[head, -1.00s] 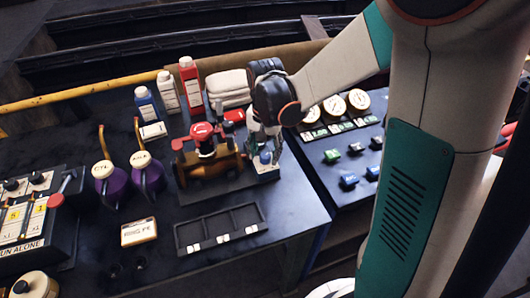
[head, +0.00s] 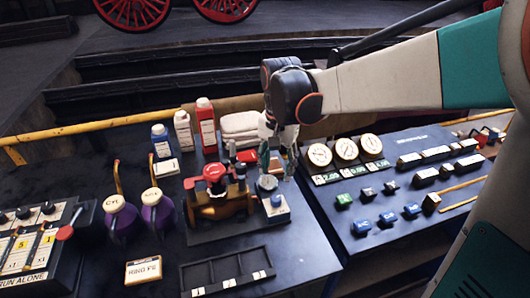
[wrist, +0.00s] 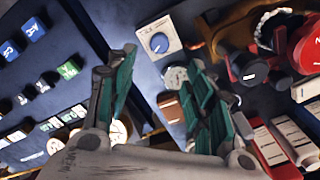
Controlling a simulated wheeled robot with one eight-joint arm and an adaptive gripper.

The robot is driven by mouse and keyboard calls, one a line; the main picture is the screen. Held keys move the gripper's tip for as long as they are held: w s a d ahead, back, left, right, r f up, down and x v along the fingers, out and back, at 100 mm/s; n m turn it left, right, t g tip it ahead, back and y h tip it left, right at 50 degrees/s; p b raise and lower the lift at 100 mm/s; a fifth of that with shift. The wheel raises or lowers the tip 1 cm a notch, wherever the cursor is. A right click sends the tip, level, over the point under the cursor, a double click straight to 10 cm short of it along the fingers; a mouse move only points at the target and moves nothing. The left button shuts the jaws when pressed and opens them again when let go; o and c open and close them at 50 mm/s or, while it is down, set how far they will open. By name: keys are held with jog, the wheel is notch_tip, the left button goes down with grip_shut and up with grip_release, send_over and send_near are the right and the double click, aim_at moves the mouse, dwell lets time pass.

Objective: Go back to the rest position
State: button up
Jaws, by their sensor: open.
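My gripper (head: 277,160) hangs in the head view above the back right part of the dark bench, fingers pointing down. In the wrist view my gripper (wrist: 160,95) shows its two green-padded fingers spread apart with nothing between them. Beneath and beside it is the brown and red model engine (head: 222,205) on a dark base. A small block with a blue knob (head: 276,204) stands at the base's right end, below the fingers and apart from them. The blue knob also shows in the wrist view (wrist: 159,43).
White folded cloths (head: 240,127) and several bottles (head: 206,125) stand behind the engine. To the right is a panel with gauges (head: 345,147) and coloured blocks (head: 361,226). Purple oil cans (head: 158,212) stand left. An empty-looking compartment tray (head: 228,275) lies in front. A yellow rail (head: 85,126) runs behind.

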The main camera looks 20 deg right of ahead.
jog(key=shift+s, duration=0.1)
jog(key=s+r+n+t, duration=0.1)
jog(key=s+n+t, duration=0.2)
jog(key=s, duration=0.4)
jog(key=s+r+n+t, duration=0.2)
jog(key=s+n+t, duration=0.2)
jog(key=s, duration=0.4)
jog(key=shift+r+n, duration=0.3)
jog(key=shift+n, duration=0.2)
